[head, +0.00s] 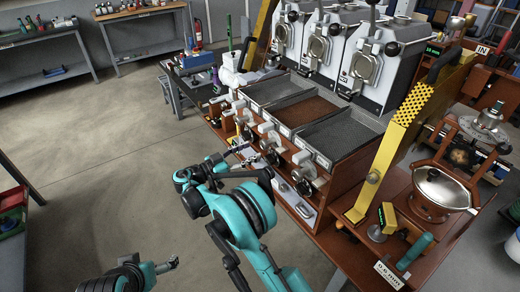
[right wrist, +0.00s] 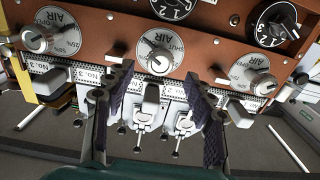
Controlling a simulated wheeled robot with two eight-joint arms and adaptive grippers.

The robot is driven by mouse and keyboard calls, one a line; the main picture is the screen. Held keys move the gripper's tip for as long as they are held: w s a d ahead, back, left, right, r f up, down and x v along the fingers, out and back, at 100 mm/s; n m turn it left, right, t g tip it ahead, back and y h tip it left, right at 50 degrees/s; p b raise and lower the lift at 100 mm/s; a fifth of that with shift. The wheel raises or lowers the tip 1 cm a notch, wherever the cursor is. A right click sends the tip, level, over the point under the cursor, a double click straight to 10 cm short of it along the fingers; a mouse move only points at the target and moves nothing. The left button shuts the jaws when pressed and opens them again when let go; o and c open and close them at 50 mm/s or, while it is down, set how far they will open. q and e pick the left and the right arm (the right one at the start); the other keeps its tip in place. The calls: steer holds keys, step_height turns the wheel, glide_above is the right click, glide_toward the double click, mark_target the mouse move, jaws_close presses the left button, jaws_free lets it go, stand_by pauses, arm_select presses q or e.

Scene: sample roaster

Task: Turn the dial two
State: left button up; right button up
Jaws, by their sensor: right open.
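A row of round air dials with silvery knobs runs along the brown roaster panel. In the right wrist view the middle air dial (right wrist: 160,50) is above a label that seems to read No. 2. Similar dials flank it on the left (right wrist: 50,33) and right (right wrist: 248,75). My right gripper (right wrist: 156,74) is open and empty. Its dark pads straddle the space just below the middle dial's knob, with no contact visible. In the head view, the right gripper (head: 240,148) is in front of the panel. My left gripper (head: 172,263) is at the bottom left, away from the roaster; its jaws are too small to judge.
Black numbered dials (right wrist: 277,22) sit higher on the panel. Pale levers (right wrist: 150,105) stick out below the middle dial, between my fingers. Mesh trays (head: 340,136) lie above the panel. A yellow-faced upright (head: 402,130) stands at the right end. The floor at left is clear.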

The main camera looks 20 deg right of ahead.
mark_target(262, 146)
steer(key=shift+b+x, duration=0.55)
steer(key=shift+x, duration=1.8)
steer(key=c, duration=1.2)
